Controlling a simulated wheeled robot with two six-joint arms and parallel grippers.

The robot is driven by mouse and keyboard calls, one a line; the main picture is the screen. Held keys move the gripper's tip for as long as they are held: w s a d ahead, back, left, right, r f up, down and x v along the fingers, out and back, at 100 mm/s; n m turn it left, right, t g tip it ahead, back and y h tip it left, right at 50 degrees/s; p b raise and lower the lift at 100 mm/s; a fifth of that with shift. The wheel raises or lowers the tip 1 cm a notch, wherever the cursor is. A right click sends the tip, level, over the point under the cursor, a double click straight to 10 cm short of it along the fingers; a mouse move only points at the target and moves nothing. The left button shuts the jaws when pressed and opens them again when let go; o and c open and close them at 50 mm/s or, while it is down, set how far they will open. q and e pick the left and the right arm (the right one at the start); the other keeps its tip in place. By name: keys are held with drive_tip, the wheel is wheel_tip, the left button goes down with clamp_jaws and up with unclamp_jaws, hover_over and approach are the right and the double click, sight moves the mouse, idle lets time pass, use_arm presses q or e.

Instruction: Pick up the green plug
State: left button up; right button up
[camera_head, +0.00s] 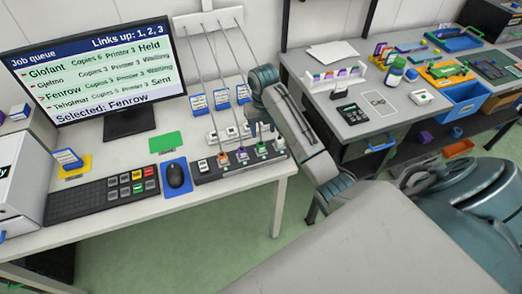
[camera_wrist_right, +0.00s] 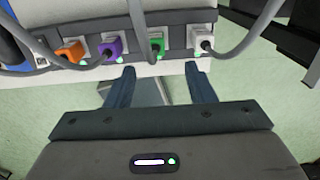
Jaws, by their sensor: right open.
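The green plug (camera_wrist_right: 157,44) sits in a dark strip along the table's front edge, with a grey cable running from it. It also shows in the head view (camera_head: 262,150), between a purple plug (camera_wrist_right: 111,46) on its left and a white plug (camera_wrist_right: 202,41) on its right. My right gripper (camera_wrist_right: 160,69) is open and empty. In the wrist view its fingertips lie just below the plug row, to either side of the green plug's line and apart from it. In the head view my right arm reaches to the table's right end, but its fingertips are not clear. My left gripper is out of view.
An orange plug (camera_wrist_right: 73,52) is left of the purple one. Grey cables hang over the strip and cross near the plugs. A mouse (camera_head: 174,176), keyboard (camera_head: 104,196) and monitor (camera_head: 100,75) stand to the left. Blue-and-white labelled blocks (camera_head: 221,99) stand behind.

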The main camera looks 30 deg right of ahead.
sight(261, 143)
wheel_tip(261, 143, down, 4)
drive_tip(key=b, duration=0.3)
drive_tip(key=shift+w+f, duration=0.1)
drive_tip(key=shift+f, duration=0.1)
drive_tip(key=shift+a+f+b, duration=0.1)
drive_tip(key=shift+f+b, duration=0.4)
drive_tip(key=shift+b, duration=0.1)
drive_tip(key=f, duration=0.1)
drive_tip(key=f+p, duration=0.1)
drive_tip(key=f, duration=0.1)
drive_tip(key=shift+w+a, duration=0.15)
drive_tip(key=shift+w, duration=0.1)
drive_tip(key=shift+f, duration=0.25)
drive_tip(key=shift+c, duration=0.4)
drive_tip(key=c, duration=0.9)
